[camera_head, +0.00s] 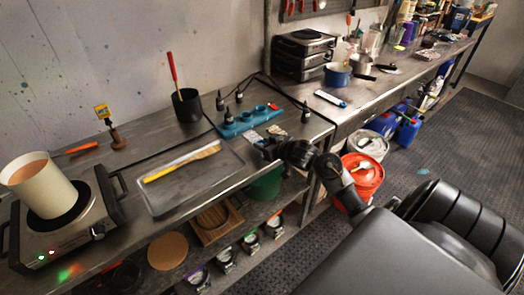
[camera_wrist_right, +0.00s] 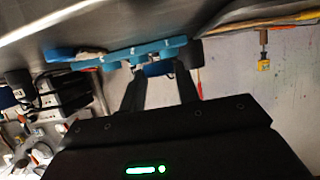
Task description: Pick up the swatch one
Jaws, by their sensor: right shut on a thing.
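My right gripper (camera_head: 266,147) reaches in at the front edge of the workbench, just in front of the blue rack (camera_head: 240,124). Its jaws are shut on a small flat piece, which I take to be swatch one (camera_head: 252,136); the fingers and the small size hide most of it. In the right wrist view my two dark fingers (camera_wrist_right: 160,88) point at the blue rack (camera_wrist_right: 115,58), and a small bluish piece shows between their tips. I cannot tell whether it is clear of the bench. My left gripper is not in view.
A metal tray (camera_head: 172,196) with a brush (camera_head: 185,161) lies left of the gripper. A black cup (camera_head: 187,105) stands behind it. A hotplate (camera_head: 88,215) with a white pot (camera_head: 42,180) stands far left. An orange bucket (camera_head: 362,185) is on the floor below my arm.

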